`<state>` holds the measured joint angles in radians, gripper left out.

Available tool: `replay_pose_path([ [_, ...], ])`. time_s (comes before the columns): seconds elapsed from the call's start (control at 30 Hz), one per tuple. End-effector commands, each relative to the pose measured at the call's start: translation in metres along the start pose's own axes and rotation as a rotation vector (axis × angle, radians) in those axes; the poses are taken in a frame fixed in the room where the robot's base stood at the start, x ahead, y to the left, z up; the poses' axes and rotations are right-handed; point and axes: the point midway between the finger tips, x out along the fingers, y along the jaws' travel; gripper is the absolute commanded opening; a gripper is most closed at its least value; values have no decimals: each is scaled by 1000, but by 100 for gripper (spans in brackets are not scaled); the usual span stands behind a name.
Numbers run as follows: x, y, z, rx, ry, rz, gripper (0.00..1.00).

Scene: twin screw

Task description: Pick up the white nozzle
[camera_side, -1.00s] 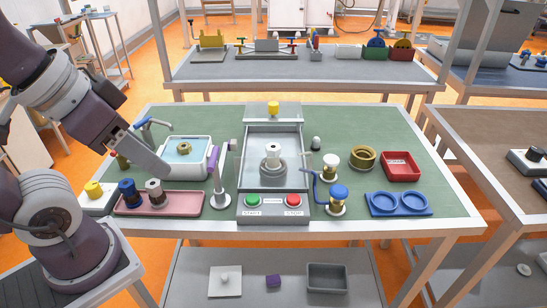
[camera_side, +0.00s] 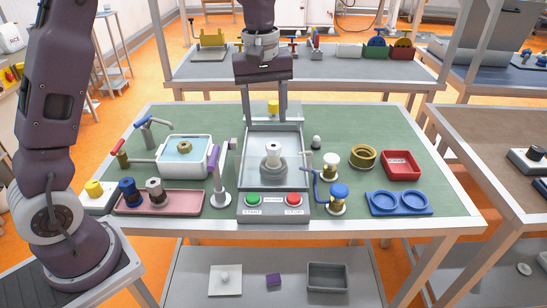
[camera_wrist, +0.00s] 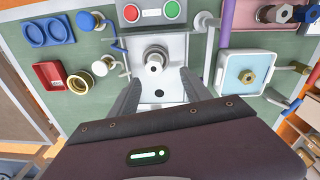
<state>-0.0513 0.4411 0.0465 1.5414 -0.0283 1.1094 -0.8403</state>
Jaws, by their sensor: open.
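The white nozzle (camera_side: 272,149) stands upright in a round grey holder (camera_side: 273,168) inside the clear-walled tray of the central machine. In the wrist view the nozzle (camera_wrist: 154,60) shows from above with a dark hole in its top. My gripper (camera_side: 264,120) hangs pointing down over the back part of the machine, higher than the nozzle and apart from it. In the wrist view my gripper's two fingers (camera_wrist: 160,82) are spread wide with nothing between them, and the nozzle shows just beyond their tips.
A green START button (camera_side: 253,200) and a red button (camera_side: 293,200) sit on the machine's front. A purple-tipped post (camera_side: 219,190) stands left, a white-capped valve (camera_side: 331,163) and blue-capped valve (camera_side: 339,195) right. A water basin (camera_side: 184,152) and red tray (camera_side: 401,166) flank the machine.

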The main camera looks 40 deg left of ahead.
Motion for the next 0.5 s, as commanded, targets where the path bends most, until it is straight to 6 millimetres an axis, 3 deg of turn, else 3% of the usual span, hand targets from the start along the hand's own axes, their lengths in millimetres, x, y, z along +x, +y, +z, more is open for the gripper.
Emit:
replay_pose_path([
  [0.03,16,7,-9,-43,-14,-20,56],
  [0.17,36,15,-18,-105,-27,-44,56],
  [0.5,92,14,-12,-109,-30,-47,56],
])
